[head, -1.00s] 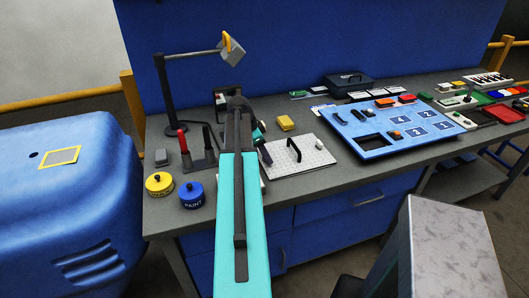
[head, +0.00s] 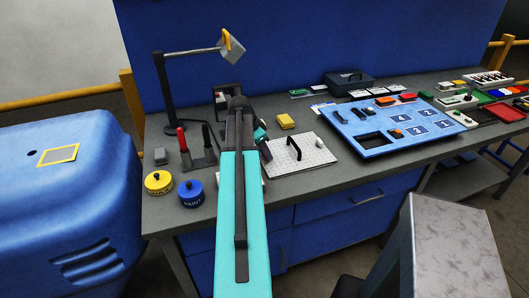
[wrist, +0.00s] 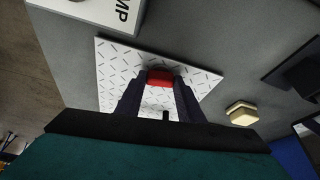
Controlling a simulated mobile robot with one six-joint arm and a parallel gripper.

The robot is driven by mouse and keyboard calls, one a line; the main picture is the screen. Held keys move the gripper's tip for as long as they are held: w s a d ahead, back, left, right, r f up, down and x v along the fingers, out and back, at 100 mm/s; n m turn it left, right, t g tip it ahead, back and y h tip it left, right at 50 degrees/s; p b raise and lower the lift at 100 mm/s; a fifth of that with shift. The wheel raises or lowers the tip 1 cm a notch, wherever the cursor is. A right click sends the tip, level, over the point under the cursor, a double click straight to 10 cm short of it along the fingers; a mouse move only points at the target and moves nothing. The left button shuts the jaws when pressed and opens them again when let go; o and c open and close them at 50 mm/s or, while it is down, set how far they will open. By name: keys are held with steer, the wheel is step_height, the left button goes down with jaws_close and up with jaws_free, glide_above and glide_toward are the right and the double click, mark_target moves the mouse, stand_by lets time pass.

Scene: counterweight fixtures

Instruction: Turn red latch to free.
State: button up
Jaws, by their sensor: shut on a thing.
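The red latch (wrist: 160,77) shows in the wrist view as a small red block between my fingertips, over a white patterned plate (wrist: 119,75). My gripper (wrist: 160,84) is shut on it, one dark finger on each side. The latch's lower part and any position marks are hidden by the fingers. In the head view, the white plate (head: 318,158) lies on the bench with a black arched handle (head: 294,147) on it. My gripper (head: 265,150) is at the plate's left edge there; the red latch cannot be made out.
A yellow block (head: 286,121) lies behind the plate. A blue numbered board (head: 375,143) is to the right. Yellow and blue paint tins (head: 191,194), upright tools and a lamp (head: 167,95) stand to the left. A pale block with lettering (wrist: 85,10) is beside the plate.

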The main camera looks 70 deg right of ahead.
steer(key=n, duration=0.2)
steer(key=n+t+b, duration=0.1)
steer(key=shift+s+a+n+h, duration=0.1)
steer(key=shift+s+n+h, duration=0.1)
steer(key=shift+n+h, duration=0.2)
steer(key=n+t, duration=0.2)
steer(key=n, duration=0.2)
steer(key=shift+s+b, duration=0.1)
steer(key=shift+b, duration=0.2)
steer(key=n, duration=0.2)
steer(key=n+t, duration=0.1)
steer(key=n, duration=0.1)
steer(key=shift+s+n+t, duration=0.15)
steer(key=shift+n+t, duration=0.15)
steer(key=shift+n, duration=0.1)
steer(key=shift+n+t+y, duration=0.4)
steer(key=shift+n+t, duration=0.1)
steer(key=shift+n, duration=1)
steer(key=o, duration=1.1)
steer(key=shift+c, duration=0.2)
steer(key=shift+s+r+b, duration=0.1)
steer(key=shift+r+b, duration=0.05)
steer(key=shift+b, duration=0.15)
